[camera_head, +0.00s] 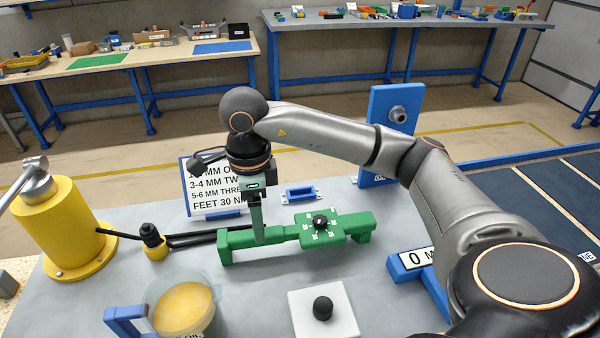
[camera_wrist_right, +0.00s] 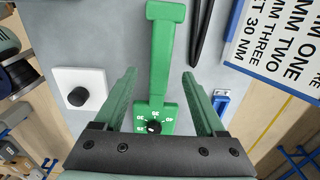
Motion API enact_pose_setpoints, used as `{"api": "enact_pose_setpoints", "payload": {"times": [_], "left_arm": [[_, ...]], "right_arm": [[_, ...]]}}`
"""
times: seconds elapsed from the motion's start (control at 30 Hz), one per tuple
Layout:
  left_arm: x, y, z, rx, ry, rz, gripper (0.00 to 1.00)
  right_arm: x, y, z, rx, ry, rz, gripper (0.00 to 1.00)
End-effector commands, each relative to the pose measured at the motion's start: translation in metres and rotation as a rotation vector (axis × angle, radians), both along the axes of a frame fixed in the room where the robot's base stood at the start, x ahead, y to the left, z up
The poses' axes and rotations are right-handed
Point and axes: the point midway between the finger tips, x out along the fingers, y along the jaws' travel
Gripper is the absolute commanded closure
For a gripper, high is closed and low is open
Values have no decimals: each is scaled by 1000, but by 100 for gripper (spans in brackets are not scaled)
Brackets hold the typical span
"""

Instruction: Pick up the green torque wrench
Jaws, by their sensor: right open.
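The green torque wrench (camera_head: 330,226) lies on the grey table, a long bar with a wider dial plate and a black knob near its middle. In the wrist view, the wrench (camera_wrist_right: 164,50) runs up the picture between my fingers, with its dial at the bottom. My right gripper (camera_head: 259,232) points down over the wrench's left bar. It is open, with one green finger on each side of the wrench (camera_wrist_right: 158,78) and visible gaps between. Whether the fingertips reach the wrench's height is hard to tell. My left gripper is not in view.
A sign (camera_head: 215,190) stands behind the wrench. Black rods (camera_head: 190,239) lie to its left, by a yellow cylinder (camera_head: 75,230). A clear tub (camera_head: 185,305) and a white plate with a black knob (camera_head: 340,312) are in front. A blue stand (camera_head: 392,130) is behind right.

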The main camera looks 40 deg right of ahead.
Motion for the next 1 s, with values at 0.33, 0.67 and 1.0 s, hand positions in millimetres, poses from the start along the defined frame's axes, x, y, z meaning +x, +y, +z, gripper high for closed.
{"api": "enact_pose_setpoints", "payload": {"times": [0.33, 0.67, 1.0], "left_arm": [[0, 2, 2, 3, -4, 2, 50], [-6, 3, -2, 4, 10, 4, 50], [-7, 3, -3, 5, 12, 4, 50]], "right_arm": [[0, 0, -46, -1, 3, -1, 28], [0, 0, -50, -1, 1, 0, 33], [0, 1, -49, -1, 1, 0, 71]]}}
